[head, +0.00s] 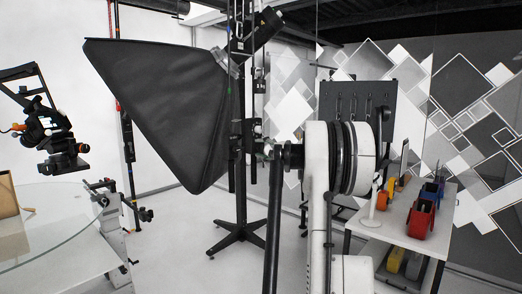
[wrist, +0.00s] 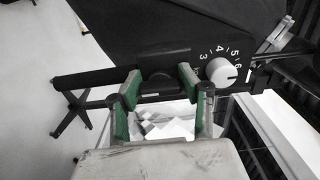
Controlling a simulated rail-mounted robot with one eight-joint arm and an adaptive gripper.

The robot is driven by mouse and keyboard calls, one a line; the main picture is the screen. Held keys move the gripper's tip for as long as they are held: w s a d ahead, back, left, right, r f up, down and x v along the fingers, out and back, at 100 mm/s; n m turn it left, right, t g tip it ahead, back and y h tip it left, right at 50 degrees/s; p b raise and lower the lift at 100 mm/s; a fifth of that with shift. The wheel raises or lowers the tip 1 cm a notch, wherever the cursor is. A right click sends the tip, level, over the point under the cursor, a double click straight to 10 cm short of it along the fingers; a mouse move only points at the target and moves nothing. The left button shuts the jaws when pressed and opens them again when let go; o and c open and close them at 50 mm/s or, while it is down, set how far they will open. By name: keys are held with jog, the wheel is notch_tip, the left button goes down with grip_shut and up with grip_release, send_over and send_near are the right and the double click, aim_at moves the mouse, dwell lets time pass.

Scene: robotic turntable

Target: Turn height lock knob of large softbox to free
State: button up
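The large softbox (head: 165,110) is a black tapered hood on a dark upright stand (head: 241,190), left of centre in the head view. My gripper (head: 270,150) reaches the stand at about mid-height and is small there, partly hidden by my arm. In the wrist view my gripper (wrist: 160,88) has its green-padded fingers spread apart. A dark rounded part (wrist: 165,77) of the stand shows between and just beyond the fingertips. I cannot tell whether the pads touch it, or whether it is the height lock knob. A white numbered dial (wrist: 220,72) sits just right of the fingers.
A glass-topped turntable (head: 50,220) stands at the left, with a camera rig (head: 55,140) above it. A white shelf table (head: 410,210) with coloured items stands at the right. The stand's legs (head: 237,236) spread on open white floor.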

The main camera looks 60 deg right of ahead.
jog(key=o, duration=0.4)
jog(key=s+a, duration=0.1)
jog(key=s, duration=1.1)
jog(key=shift+a, duration=0.15)
jog(key=w+a+n+g+y, duration=0.2)
jog(key=w+a, duration=0.3)
jog(key=a, duration=0.7)
jog(key=w+a+f+n+g+y, duration=0.1)
jog(key=w+a+n+g, duration=0.2)
jog(key=a, duration=0.9)
jog(key=w+a+n+g+y, duration=0.15)
jog(key=w+a, duration=0.45)
jog(key=a, duration=0.6)
jog(key=s+a+f+n+g, duration=0.1)
jog(key=s+a+f+n, duration=0.15)
jog(key=a, duration=0.65)
jog(key=s+a+f+n+g, duration=0.1)
jog(key=s+a+n, duration=0.15)
jog(key=a, duration=0.75)
jog(key=s+a+f+n+g+h, duration=0.1)
jog(key=s+a+f+n, duration=0.2)
jog(key=s+a+f, duration=0.3)
jog(key=s+a+f+n+g+h+b, duration=0.1)
jog(key=s+a+f+n, duration=0.3)
jog(key=s+a+f, duration=0.3)
jog(key=s+f, duration=0.4)
jog(key=s, duration=0.4)
jog(key=shift+s+a+h, duration=0.15)
jog(key=shift+s+h, duration=0.15)
jog(key=shift+h, duration=0.05)
